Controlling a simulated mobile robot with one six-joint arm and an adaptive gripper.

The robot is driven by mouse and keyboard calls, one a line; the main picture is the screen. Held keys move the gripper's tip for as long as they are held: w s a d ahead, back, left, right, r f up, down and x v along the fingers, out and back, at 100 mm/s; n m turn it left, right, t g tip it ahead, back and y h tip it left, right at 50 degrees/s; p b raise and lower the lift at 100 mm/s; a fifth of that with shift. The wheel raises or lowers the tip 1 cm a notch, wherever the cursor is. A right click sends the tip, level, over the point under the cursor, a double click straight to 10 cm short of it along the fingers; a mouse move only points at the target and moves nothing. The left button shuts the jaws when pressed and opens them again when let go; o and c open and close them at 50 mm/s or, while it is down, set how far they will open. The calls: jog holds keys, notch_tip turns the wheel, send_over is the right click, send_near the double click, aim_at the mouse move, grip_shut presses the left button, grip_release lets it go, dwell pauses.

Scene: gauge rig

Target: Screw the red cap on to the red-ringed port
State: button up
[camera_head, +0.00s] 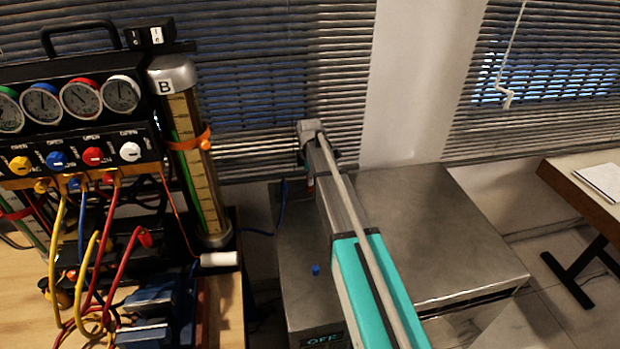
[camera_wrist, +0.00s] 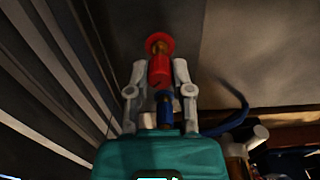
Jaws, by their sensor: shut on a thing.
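In the wrist view, my gripper (camera_wrist: 159,72) has its two pale fingers shut on the red cap (camera_wrist: 160,72). The cap is lined up with the brass port that has a red ring (camera_wrist: 160,40) behind it. The cap overlaps the lower part of the port in this view, and I cannot tell whether it touches the thread. A blue cylinder (camera_wrist: 165,108) shows between the fingers nearer the palm. In the head view, my arm hides most of the gripper; a small red bit (camera_head: 310,183) shows beneath its end, above the metal box.
The grey metal box (camera_head: 440,235) stands under my arm, with a small blue cap (camera_head: 315,270) on top. A blue hose (camera_wrist: 238,112) curves on the right in the wrist view. The gauge panel (camera_head: 85,150) with hoses is at left. Window blinds (camera_head: 270,100) rise close behind.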

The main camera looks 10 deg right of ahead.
jog(key=shift+f+b, duration=1.1)
jog(key=shift+f, duration=0.05)
dwell(1.0)
dwell(0.4)
jog(key=m, duration=0.4)
jog(key=shift+m, duration=0.4)
jog(key=shift+m, duration=0.5)
jog(key=m, duration=0.4)
jog(key=shift+m, duration=0.3)
jog(key=shift+m, duration=2.6)
